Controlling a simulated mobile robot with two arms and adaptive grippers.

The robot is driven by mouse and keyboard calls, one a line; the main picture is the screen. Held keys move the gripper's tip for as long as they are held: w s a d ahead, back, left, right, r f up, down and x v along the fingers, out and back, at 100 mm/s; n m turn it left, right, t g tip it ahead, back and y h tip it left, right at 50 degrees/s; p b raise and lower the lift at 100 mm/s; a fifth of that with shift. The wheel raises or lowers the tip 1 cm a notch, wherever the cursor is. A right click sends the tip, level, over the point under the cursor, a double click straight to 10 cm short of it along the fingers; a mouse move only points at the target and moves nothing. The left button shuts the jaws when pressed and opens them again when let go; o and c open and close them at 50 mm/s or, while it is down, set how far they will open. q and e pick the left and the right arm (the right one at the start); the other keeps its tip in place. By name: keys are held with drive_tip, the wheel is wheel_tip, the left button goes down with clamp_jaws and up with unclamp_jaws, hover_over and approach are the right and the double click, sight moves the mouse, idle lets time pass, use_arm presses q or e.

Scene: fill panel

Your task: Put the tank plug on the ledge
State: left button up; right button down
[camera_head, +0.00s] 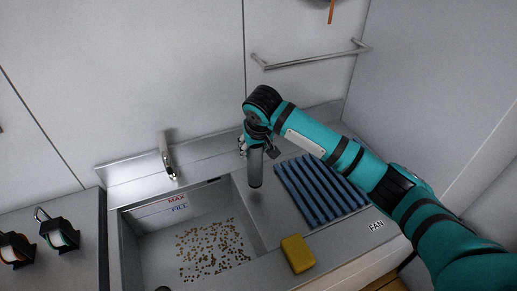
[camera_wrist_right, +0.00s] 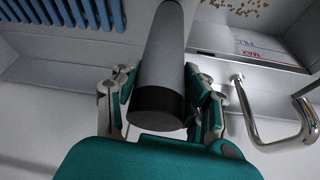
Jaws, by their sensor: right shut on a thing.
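A grey cylinder with a dark end band, which looks like the tank plug (camera_head: 255,170), is held upright in my right gripper (camera_head: 254,143). It hangs near the basin's right rim, apart from the basin floor. In the right wrist view the plug (camera_wrist_right: 164,50) sits between the fingers of my right gripper (camera_wrist_right: 165,98), which are shut on it. The flat steel ledge (camera_head: 215,160) runs behind the basin (camera_head: 150,247). Which surface counts as the ledge is not certain. My left gripper is not in view.
A tap (camera_head: 167,158) stands at the back left of the basin. A blue ribbed rack (camera_head: 320,190) lies right of the basin, with a yellow sponge (camera_head: 297,253) in front. Brown specks cover the basin floor. A wall rail (camera_head: 310,57) is behind. Two small lanterns (camera_head: 58,233) stand left.

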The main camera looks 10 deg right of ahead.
drive_tip(key=f, duration=0.1)
drive_tip(key=w+d+f+p, duration=0.1)
drive_tip(key=f+p, duration=0.1)
drive_tip(key=shift+w+d+f, duration=0.1)
drive_tip(key=shift+w+d, duration=0.15)
drive_tip(key=shift+w, duration=0.15)
drive_tip(key=shift+s+f, duration=0.1)
drive_tip(key=shift+f, duration=0.1)
drive_tip(key=c, duration=0.7)
unclamp_jaws()
drive_tip(key=shift+f, duration=0.15)
use_arm(q)
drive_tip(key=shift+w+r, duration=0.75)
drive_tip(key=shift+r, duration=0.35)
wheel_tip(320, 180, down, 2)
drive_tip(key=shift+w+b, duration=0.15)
drive_tip(key=shift+b, duration=1)
use_arm(e)
drive_tip(key=v, duration=1.2)
drive_tip(key=shift+r, duration=0.25)
